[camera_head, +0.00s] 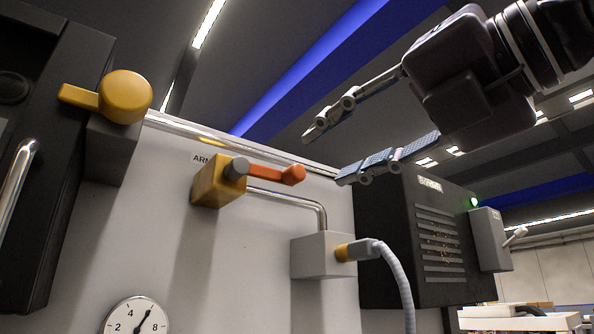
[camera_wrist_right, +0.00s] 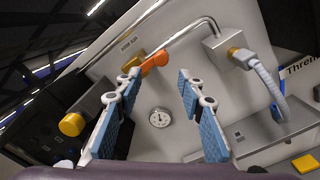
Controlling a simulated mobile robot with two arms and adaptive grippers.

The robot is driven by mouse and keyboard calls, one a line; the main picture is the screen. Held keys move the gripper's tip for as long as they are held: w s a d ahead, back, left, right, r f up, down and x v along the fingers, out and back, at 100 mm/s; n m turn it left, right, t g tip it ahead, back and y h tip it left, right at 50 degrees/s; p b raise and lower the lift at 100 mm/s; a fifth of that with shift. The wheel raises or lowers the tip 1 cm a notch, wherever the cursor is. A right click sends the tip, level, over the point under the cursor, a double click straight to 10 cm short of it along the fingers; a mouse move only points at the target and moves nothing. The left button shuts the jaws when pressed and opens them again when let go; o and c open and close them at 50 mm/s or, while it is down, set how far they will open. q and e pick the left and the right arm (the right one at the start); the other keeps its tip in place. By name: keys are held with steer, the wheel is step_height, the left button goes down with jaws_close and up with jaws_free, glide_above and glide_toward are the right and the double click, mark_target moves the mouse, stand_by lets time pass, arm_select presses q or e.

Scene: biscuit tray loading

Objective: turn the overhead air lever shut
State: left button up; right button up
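The lever (camera_head: 272,172) is an orange-red handle on a grey pivot. It sits on a yellow valve block (camera_head: 212,186) high on the pale panel and points right, roughly along the pipe. My right gripper (camera_head: 328,158) is open and empty, with its two fingers apart just right of the lever's rounded end. In the right wrist view the lever (camera_wrist_right: 155,62) shows beyond the fingertips (camera_wrist_right: 160,80), close to the left finger. I see no contact with it. My left gripper is not in view.
A yellow knob (camera_head: 125,97) stands on a dark box at the left. A metal pipe (camera_head: 318,208) runs to a grey box (camera_head: 315,256) with a hose (camera_head: 398,280) below the lever. A black vented cabinet (camera_head: 425,235) is at right. A gauge (camera_head: 137,319) is low on the panel.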

mark_target(299, 173)
steer(key=p+x, duration=0.3)
steer(key=x, duration=0.4)
steer(key=shift+w+r, duration=0.1)
steer(key=shift+w, duration=0.25)
jaws_close()
